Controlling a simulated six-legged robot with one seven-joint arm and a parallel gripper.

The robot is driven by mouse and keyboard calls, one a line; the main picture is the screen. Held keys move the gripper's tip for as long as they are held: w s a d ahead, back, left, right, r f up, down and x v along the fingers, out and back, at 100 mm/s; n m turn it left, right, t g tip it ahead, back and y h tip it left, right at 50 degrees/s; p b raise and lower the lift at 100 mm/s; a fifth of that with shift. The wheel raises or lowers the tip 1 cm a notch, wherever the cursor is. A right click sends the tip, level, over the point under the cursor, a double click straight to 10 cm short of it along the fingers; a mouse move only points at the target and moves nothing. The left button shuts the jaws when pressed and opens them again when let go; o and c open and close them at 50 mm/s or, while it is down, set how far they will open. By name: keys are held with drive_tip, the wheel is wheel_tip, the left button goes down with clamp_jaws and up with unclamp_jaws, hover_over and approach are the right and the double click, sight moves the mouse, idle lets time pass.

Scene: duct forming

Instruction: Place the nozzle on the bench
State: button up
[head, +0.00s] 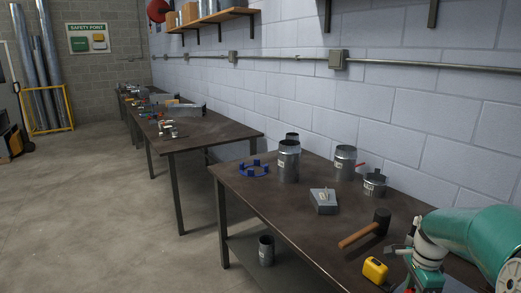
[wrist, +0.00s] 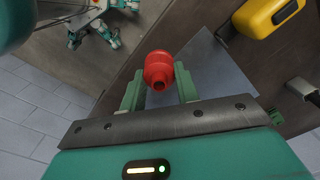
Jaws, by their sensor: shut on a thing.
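A small red nozzle (wrist: 158,72) with a dark opening shows in the wrist view, between the two green fingers of my gripper (wrist: 159,88). The gripper is shut on it. Brown bench surface and a grey flat sheet (wrist: 215,65) show behind the nozzle; I cannot tell how far it is above them. In the head view, the dark brown bench (head: 285,215) runs along the wall, and my arm reaches over its near right end. I cannot make out the nozzle in the head view.
A yellow tape measure (head: 375,269) and a mallet (head: 367,230) lie near my arm. Bare bench shows left of the mallet. A second bench (head: 205,130) stands beyond a gap.

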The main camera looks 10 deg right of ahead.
drive_tip(key=w+a+f+n, duration=0.5)
drive_tip(key=a+f+n, duration=0.2)
drive_tip(key=a, duration=0.3)
drive_tip(key=w+a+f+n, duration=0.6)
drive_tip(key=a+f, duration=0.1)
drive_tip(key=a, duration=0.3)
drive_tip(key=w+a+f+n, duration=0.6)
drive_tip(key=a+f+n, duration=0.1)
drive_tip(key=a, duration=0.4)
drive_tip(key=shift+f+n, duration=0.3)
drive_tip(key=shift+a, duration=0.15)
